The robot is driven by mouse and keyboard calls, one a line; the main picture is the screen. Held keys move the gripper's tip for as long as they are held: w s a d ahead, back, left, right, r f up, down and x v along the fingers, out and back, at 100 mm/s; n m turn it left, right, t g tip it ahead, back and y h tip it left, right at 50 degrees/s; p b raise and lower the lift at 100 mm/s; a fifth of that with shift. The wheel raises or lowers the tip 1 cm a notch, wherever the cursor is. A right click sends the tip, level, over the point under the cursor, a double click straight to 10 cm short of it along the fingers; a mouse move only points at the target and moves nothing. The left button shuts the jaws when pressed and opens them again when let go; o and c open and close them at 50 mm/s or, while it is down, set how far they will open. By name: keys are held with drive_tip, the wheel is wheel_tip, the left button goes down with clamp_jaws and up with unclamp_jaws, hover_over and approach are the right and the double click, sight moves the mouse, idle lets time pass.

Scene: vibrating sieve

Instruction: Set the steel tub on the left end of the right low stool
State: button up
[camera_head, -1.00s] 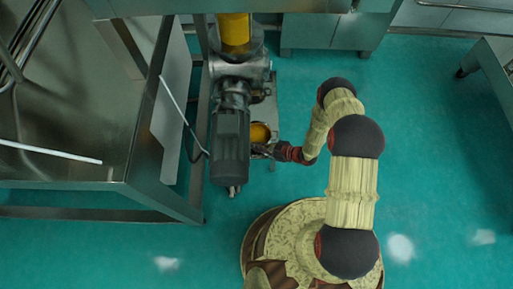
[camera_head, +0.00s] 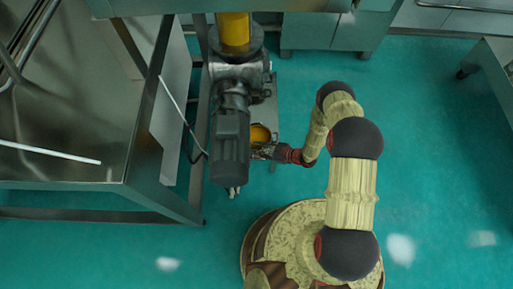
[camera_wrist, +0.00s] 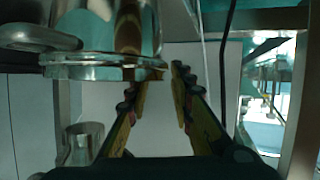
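In the head view, a round vessel with an orange-yellow inside (camera_head: 260,134), which may be the steel tub, shows partly beside the dark motor. My gripper (camera_head: 262,151) is at its near side. In the wrist view, a shiny steel cylindrical body with a flanged rim and a side handle (camera_wrist: 95,45) fills the upper left; it may be the same tub. My gripper (camera_wrist: 167,70) has its fingertips apart with a clear gap and nothing seen between them. The left fingertip is close to the steel rim; I cannot tell whether it touches.
The motor (camera_head: 230,135) hangs close left of my gripper. A grey flat surface (camera_head: 268,106) lies behind the vessel; whether it is a stool is unclear. A steel table (camera_head: 75,165) stands left. A smaller steel cylinder (camera_wrist: 83,143) and a black cable (camera_wrist: 225,60) are near.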

drive_tip(key=shift+d+r, duration=0.2)
drive_tip(key=shift+r, duration=0.05)
drive_tip(key=p+v, duration=0.3)
drive_tip(key=v, duration=0.8)
drive_tip(key=shift+s+d+p, duration=0.2)
drive_tip(key=shift+s+p, duration=0.1)
drive_tip(key=shift+p, duration=0.1)
